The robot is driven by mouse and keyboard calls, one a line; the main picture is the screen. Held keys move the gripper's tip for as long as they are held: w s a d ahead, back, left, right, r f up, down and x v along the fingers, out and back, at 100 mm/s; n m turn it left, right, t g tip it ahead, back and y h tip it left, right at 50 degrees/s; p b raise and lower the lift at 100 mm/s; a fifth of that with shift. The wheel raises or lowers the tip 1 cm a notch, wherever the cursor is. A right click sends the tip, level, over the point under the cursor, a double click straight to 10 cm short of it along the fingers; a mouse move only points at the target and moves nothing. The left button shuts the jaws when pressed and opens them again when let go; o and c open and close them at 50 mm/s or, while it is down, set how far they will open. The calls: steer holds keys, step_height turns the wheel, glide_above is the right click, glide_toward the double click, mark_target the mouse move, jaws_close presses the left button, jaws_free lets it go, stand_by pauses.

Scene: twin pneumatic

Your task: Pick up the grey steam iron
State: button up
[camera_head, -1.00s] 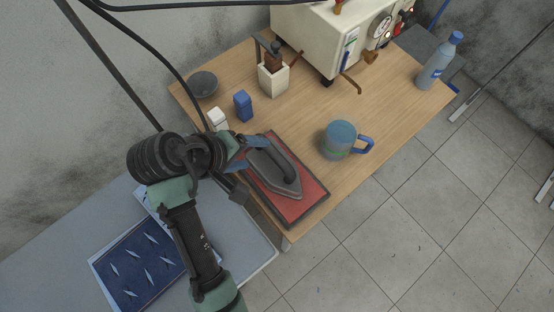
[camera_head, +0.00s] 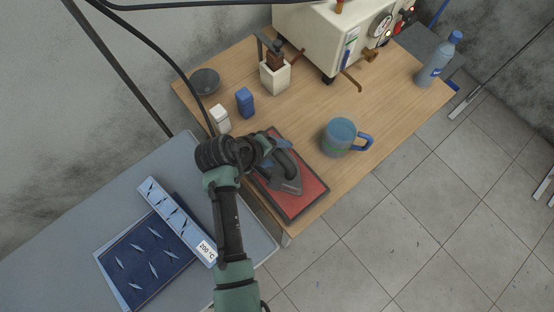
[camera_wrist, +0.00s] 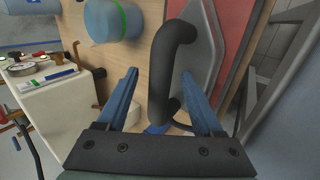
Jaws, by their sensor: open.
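The grey steam iron (camera_head: 288,180) lies on a red mat (camera_head: 311,187) with a dark edge, on the wooden table. In the wrist view its dark curved handle (camera_wrist: 165,75) rises between my two blue fingers, and its grey body (camera_wrist: 203,40) lies behind them. My gripper (camera_wrist: 160,92) is open, with one finger on each side of the handle. I see clear gaps on both sides, so the fingers do not appear to press on it. In the head view my gripper (camera_head: 277,146) is over the iron's rear end, and my wrist hides part of the iron.
A blue mug (camera_head: 338,138) stands right of the mat. A white box (camera_head: 220,118) and a blue box (camera_head: 244,102) stand behind my wrist. A bottle (camera_head: 440,62) stands at the far right.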

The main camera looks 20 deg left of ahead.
steer(key=shift+w+d+f, duration=0.2)
steer(key=shift+w+f, duration=0.05)
steer(key=shift+f, duration=0.3)
jaws_close()
stand_by(1.0)
steer(key=shift+w+a+r, duration=0.1)
steer(key=shift+w+r, duration=0.05)
steer(key=shift+r, duration=0.1)
